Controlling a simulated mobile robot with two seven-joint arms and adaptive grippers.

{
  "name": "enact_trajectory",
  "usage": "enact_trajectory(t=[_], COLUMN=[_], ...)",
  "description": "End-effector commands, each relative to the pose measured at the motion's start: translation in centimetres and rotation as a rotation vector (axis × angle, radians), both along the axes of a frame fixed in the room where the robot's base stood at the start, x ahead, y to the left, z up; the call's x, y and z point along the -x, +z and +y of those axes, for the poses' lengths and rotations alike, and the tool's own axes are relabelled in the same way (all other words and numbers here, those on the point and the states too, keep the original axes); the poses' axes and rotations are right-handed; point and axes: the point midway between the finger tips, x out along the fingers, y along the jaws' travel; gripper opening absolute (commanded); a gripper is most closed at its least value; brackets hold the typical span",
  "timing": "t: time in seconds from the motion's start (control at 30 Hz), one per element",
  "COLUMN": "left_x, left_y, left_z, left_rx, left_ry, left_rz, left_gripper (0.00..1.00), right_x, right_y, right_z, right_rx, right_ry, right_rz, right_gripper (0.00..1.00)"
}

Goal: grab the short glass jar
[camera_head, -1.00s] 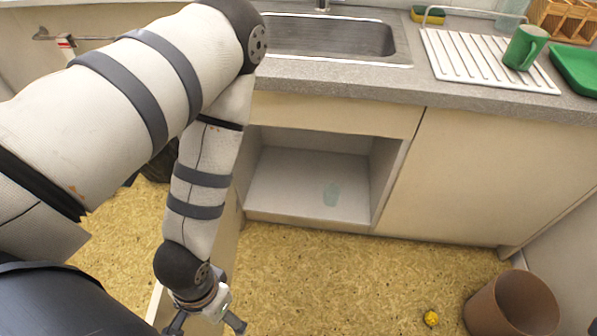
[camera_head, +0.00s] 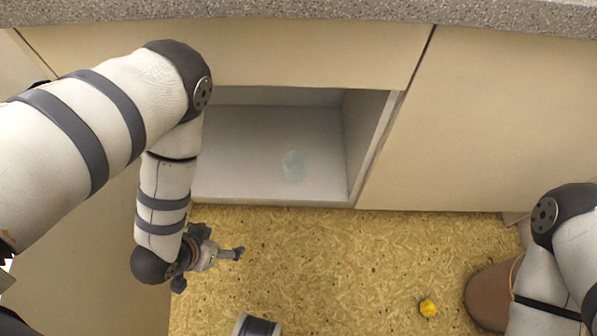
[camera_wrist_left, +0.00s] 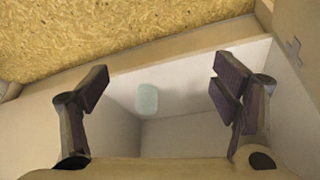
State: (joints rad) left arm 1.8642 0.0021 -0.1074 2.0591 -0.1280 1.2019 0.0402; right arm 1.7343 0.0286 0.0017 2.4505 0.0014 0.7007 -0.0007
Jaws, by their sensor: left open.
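The short glass jar (camera_head: 294,166) is pale green and see-through. It stands on the white floor of the open cabinet compartment (camera_head: 235,160) in the head view, right of the compartment's middle. It also shows in the left wrist view (camera_wrist_left: 147,101), between the two fingers in the picture but farther off. My left gripper (camera_head: 226,252) is outside the compartment, over the floor, below and left of the jar in the head view. In the left wrist view my left gripper (camera_wrist_left: 160,80) has its fingers wide apart with nothing between them. My right gripper is out of view.
The compartment's right side wall (camera_head: 370,135) stands near the jar. A closed cabinet front (camera_head: 480,120) is to the right, under the countertop (camera_head: 420,10). A yellow crumpled item (camera_head: 428,308) and a brown bin (camera_head: 487,295) are on the floor.

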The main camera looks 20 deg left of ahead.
Motion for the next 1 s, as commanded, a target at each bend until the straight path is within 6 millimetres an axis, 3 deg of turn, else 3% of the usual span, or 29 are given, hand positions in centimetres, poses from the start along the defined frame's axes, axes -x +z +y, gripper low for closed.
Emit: enact_trajectory(t=[0.03,0.1,0.2,0.3,0.47,0.63,1.0], left_x=[-3.3,-9.2,-15.7,-19.6,-22.5,-25.9,-31.2], left_y=[-4.7,-7.7,-9.9,-10.2,-9.6,-10.7,-12.6], left_z=[-0.1,-0.7,-1.7,-2.7,-3.6,-4.7,-7.0], left_rx=[0.012,0.041,0.091,0.130,0.156,0.156,0.155], left_ry=[-0.029,-0.077,-0.140,-0.187,-0.216,-0.215,-0.215], left_rz=[-0.106,-0.299,-0.532,-0.688,-0.785,-0.786,-0.783], left_gripper=[0.81,0.81,0.81,0.81,0.81,0.81,0.81], right_x=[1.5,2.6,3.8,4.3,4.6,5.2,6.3], right_y=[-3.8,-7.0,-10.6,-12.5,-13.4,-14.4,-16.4], right_z=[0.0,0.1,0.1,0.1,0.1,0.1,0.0], right_rx=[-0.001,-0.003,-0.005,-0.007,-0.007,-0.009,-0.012], right_ry=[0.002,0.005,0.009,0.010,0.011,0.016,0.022], right_rz=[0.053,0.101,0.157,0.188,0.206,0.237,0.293], right_gripper=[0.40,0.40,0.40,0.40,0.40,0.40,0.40])
